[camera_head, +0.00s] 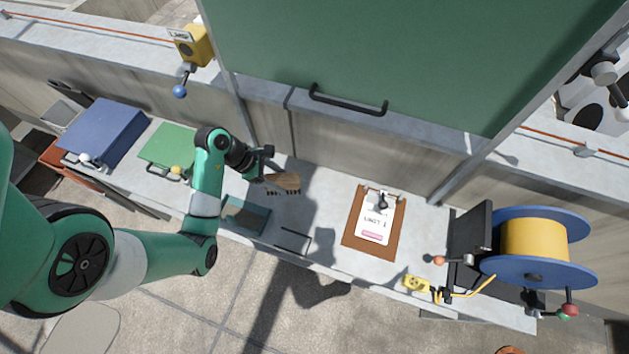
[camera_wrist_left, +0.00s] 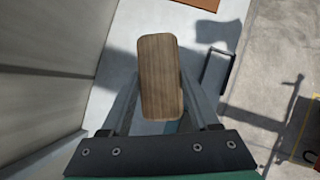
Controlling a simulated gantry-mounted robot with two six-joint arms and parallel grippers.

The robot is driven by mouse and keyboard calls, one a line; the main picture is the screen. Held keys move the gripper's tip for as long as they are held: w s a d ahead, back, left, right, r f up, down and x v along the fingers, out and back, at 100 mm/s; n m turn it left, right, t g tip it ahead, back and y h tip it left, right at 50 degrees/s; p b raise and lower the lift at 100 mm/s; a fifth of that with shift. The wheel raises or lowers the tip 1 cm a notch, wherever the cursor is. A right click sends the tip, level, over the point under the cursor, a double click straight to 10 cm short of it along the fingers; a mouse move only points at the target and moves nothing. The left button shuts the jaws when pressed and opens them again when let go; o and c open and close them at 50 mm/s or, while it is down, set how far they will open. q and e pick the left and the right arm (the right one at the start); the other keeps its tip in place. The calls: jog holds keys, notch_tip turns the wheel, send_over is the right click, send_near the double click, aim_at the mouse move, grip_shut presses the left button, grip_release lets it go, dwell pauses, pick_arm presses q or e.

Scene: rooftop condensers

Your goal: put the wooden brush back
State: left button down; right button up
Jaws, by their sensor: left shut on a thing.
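The wooden brush (camera_head: 283,182) is a brown wooden block with dark bristles showing along its lower edge in the head view. My left gripper (camera_head: 262,176) is shut on it above the grey ledge. In the left wrist view the brush's plain wooden back (camera_wrist_left: 160,75) lies between the two fingers of my left gripper (camera_wrist_left: 160,110). Whether the brush touches the ledge is unclear. My right gripper is not in either view.
A green-tinted bin (camera_head: 244,216) and a black wire handle (camera_head: 295,240) are at the ledge's front edge. A clipboard (camera_head: 361,248) lies right of the brush. A blue box (camera_head: 103,131) and green lid (camera_head: 168,145) are left. A cable reel (camera_head: 533,240) stands right.

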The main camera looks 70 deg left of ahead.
pick_arm(q)
jog(key=w+a+f+b, duration=0.2)
jog(key=w+f, duration=0.1)
jog(key=w, duration=0.1)
jog(key=w+a+f+b, duration=0.1)
jog(key=w+f, duration=0.2)
jog(key=w, duration=0.1)
jog(key=w+a+f+b, duration=0.2)
jog(key=w+f, duration=0.1)
jog(key=w, duration=0.1)
jog(key=shift+a+f+b, duration=0.1)
jog(key=shift+a+b, duration=0.2)
jog(key=shift+a, duration=0.05)
jog(key=shift+w+a+f, duration=0.1)
jog(key=shift+w, duration=0.15)
jog(key=shift+w+f+b, duration=0.15)
jog(key=shift+f+b, duration=0.6)
jog(key=shift+f, duration=1)
jog(key=shift+f, duration=0.1)
jog(key=shift+c, duration=0.6)
grip_release()
